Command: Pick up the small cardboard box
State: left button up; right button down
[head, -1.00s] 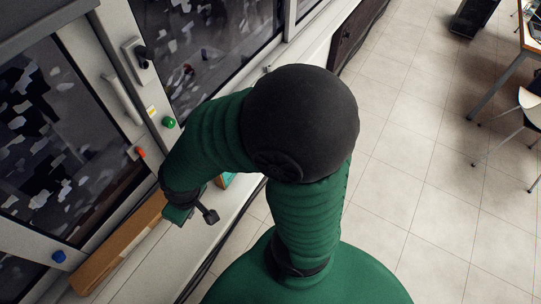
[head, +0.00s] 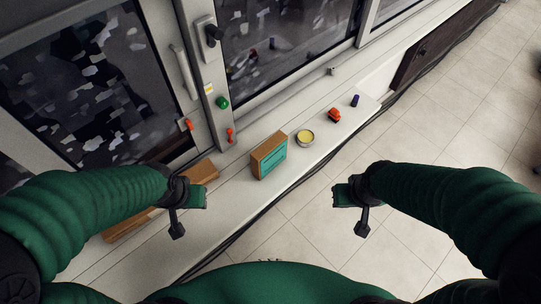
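A small cardboard box (head: 270,156), brown with a teal front face, stands on the white ledge near the middle of the head view. My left gripper (head: 187,213) is to the left of the box and nearer to me, apart from it. My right gripper (head: 355,208) is to the right of the box and nearer to me, over the floor side. Neither gripper touches the box. I see nothing held in either one, but their finger gaps are too unclear to judge.
A long brown cardboard piece (head: 203,171) lies on the ledge (head: 222,203), partly behind my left arm. A yellow-topped round tin (head: 305,138), a red item (head: 334,115) and a dark purple item (head: 355,100) stand farther right. Windows rise behind; tiled floor (head: 325,215) is clear at right.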

aim_at(265, 159)
jog(key=i+j+u, duration=0.2)
jog(key=u, duration=0.2)
jog(key=i+j+u, duration=0.25)
jog(key=u, duration=0.2)
jog(key=j, duration=0.15)
